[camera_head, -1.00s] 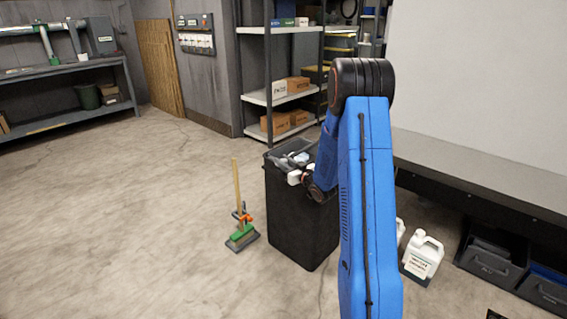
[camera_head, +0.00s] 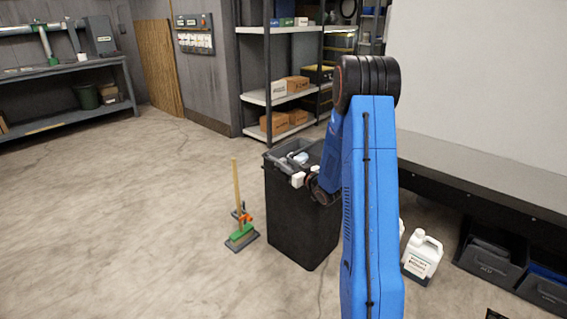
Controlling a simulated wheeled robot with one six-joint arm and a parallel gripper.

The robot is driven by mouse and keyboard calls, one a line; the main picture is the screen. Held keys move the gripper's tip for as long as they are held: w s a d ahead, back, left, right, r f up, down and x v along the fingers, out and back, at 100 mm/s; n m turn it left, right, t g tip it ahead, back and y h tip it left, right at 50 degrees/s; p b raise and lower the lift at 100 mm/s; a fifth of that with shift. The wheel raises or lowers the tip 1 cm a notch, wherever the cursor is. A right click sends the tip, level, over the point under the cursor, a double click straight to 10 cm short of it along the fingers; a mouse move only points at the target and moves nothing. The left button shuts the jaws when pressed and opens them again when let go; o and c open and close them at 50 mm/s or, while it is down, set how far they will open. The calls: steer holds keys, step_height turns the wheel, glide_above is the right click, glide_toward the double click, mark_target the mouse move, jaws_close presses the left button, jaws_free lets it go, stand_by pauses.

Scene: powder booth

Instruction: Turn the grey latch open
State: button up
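I cannot make out a grey latch for certain in the head view. My blue arm fills the right of centre and bends down behind itself. My gripper (camera_head: 291,174) is at the top of a black bin (camera_head: 300,225), over or in front of its rim; I cannot tell which. Its grey and white end parts are small and partly merge with the bin's contents, so its opening cannot be read. I see nothing clearly held.
A green and grey floor piece (camera_head: 242,236) with an orange part and wooden stick stands left of the bin. A white jug (camera_head: 422,257) stands right of my arm. Shelves (camera_head: 262,97) and a wall switch panel (camera_head: 195,35) are behind. The left floor is clear.

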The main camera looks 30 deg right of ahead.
steer(key=s+d, duration=0.2)
steer(key=s, duration=1.3)
steer(key=shift+d, duration=0.2)
steer(key=shift+w, duration=0.15)
